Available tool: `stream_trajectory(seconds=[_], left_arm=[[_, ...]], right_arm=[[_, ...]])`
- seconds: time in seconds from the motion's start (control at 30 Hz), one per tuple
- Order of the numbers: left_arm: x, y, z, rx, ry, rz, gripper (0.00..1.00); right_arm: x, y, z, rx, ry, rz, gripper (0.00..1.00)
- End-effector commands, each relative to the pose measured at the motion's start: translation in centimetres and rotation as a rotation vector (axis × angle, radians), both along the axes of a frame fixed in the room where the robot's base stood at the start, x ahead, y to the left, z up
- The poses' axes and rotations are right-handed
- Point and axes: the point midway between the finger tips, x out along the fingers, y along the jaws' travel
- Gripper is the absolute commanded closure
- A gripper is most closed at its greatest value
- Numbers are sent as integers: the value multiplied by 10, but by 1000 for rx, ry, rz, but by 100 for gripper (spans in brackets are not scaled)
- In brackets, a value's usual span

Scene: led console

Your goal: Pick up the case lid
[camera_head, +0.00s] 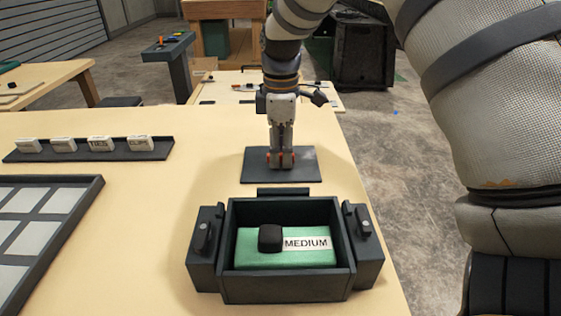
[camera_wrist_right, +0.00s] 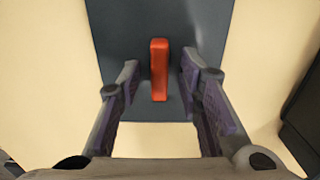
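The case lid (camera_head: 300,175) is a flat dark plate lying on the table behind the open dark case (camera_head: 275,291). A red upright bar, its handle (camera_wrist_right: 159,70), stands out from the plate in the right wrist view. My right gripper (camera_head: 281,160) points down over the lid. Its fingers are open, one on each side of the handle, with a visible gap on both sides in the wrist view. The gripper hides most of the handle in the head view. My left gripper is in no view.
The case has side latches (camera_head: 205,232) and holds a green block (camera_head: 262,258) with a black knob and "MEDIUM" label. A dark rail with several white labels (camera_head: 99,144) and a compartmented tray (camera_head: 60,240) lie left. The table's right edge is close to the lid.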

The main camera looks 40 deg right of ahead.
Motion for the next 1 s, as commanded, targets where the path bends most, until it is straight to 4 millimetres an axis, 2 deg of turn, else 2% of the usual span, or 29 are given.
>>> stream_trajectory(seconds=[0.03, 0.1, 0.43, 0.57, 0.67, 0.73, 0.9, 1.0], left_arm=[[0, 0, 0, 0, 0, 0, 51], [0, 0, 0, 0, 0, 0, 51], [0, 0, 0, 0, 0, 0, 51], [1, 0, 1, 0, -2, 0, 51], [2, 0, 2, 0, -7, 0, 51], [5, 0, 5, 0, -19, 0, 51], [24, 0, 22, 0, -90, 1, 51], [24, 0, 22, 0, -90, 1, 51]], right_arm=[[0, 0, 0, 0, 0, 0, 84], [0, 0, 0, 0, 0, 0, 100], [0, 0, 1, 0, 0, 0, 100], [1, 0, 8, -1, -3, 0, 100], [1, 0, 23, -2, -5, 1, 100], [-2, 2, 40, 0, -8, 0, 100], [-37, 20, 92, -1, -21, 2, 100], [-65, 34, 106, -1, -9, 3, 100]])
